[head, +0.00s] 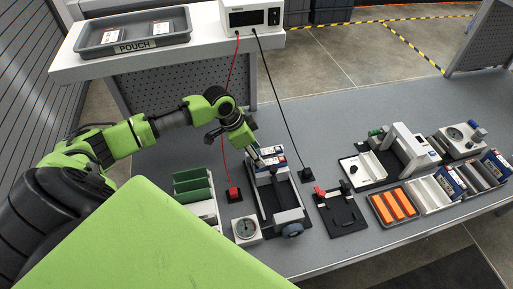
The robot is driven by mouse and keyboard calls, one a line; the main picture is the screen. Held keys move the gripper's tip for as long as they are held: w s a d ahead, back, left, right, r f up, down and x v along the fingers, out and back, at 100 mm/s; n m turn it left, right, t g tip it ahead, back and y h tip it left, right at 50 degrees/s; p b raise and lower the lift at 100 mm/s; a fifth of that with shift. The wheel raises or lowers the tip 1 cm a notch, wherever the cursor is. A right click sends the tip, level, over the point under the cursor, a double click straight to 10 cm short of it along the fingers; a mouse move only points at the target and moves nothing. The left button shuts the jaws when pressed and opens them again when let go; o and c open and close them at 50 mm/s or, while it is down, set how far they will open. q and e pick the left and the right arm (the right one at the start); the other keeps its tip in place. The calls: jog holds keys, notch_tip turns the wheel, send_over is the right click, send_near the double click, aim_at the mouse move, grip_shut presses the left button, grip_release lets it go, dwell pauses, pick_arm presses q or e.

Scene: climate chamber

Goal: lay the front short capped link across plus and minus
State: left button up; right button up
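My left gripper (259,160) is over the back of a black fixture (259,203) in the middle of the bench. Its fingertips are beside small white blocks with red and blue marks (270,158); I cannot tell whether they touch. The finger gap is too small to read. A red terminal block (234,194) stands left of the fixture, with a red lead. A black terminal block (307,175) stands right of it, with a black lead. I cannot single out a short capped link. My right gripper is not in view.
A black plate with a red part (340,213) and a tray of orange bars (394,206) stand right. Behind are a meter (251,17) and a pouch tray (133,33).

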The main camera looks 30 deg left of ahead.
pick_arm(q)
jog(key=shift+p, duration=0.45)
dwell(0.5)
jog(key=o, duration=1.3)
jog(key=shift+o, duration=0.2)
jog(key=shift+r, duration=0.15)
notch_tip(320, 180, up, 7)
jog(key=p, duration=0.8)
jog(key=shift+r, duration=0.2)
jog(key=shift+f, duration=0.15)
